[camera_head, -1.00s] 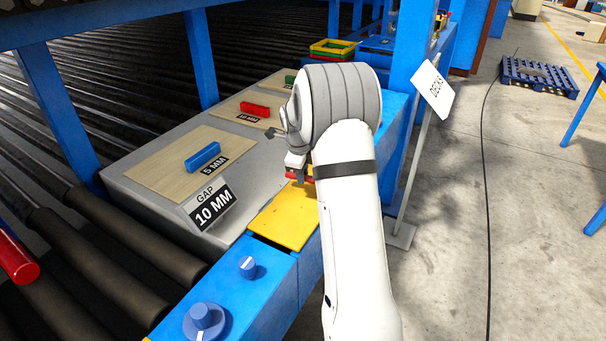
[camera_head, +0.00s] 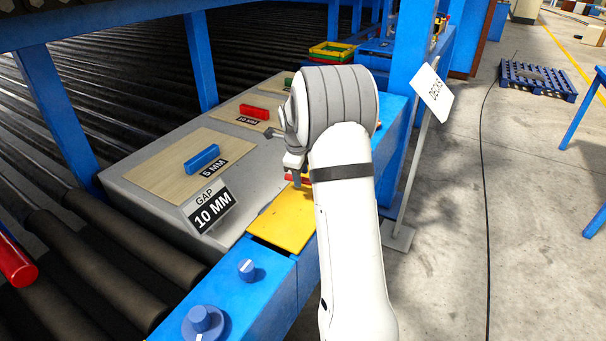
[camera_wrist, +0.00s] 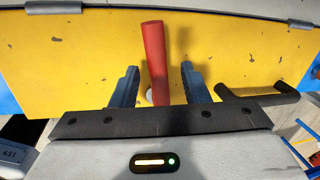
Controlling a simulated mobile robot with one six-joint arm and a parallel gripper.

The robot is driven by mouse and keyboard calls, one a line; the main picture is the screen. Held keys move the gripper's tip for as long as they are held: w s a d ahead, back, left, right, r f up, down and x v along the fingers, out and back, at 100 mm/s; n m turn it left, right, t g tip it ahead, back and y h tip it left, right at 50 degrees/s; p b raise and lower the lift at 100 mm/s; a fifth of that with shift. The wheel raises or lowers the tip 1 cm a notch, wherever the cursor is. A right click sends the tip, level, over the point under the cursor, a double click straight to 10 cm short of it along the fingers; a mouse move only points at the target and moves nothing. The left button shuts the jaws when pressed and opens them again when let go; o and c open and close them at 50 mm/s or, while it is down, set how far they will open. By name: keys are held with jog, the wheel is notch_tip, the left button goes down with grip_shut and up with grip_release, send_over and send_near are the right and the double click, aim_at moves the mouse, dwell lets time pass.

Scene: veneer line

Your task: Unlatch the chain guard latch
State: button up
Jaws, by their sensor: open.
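The chain guard is a yellow plate (camera_head: 282,222) on the blue frame, and it fills most of the wrist view (camera_wrist: 80,75). The latch appears to be the red lever (camera_wrist: 154,55) that stands out from the plate in the wrist view. A grey round part shows at its lower left. My gripper (camera_wrist: 159,68) is open, with one finger on each side of the red lever and a gap on both sides. In the head view my gripper (camera_head: 297,172) is low over the guard's far end, and my arm hides most of the lever.
A black bar handle (camera_wrist: 258,97) is on the plate, right of my right finger. Grey hinges (camera_wrist: 52,7) line the plate's top edge. Blue knobs (camera_head: 246,268) sit on the near frame. A blue post (camera_head: 411,60) and a tilted sign (camera_head: 433,91) stand beyond my arm.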

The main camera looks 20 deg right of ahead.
aim_at(299, 196)
notch_tip(299, 196, up, 7)
jog(key=s+a, duration=0.1)
dwell(0.6)
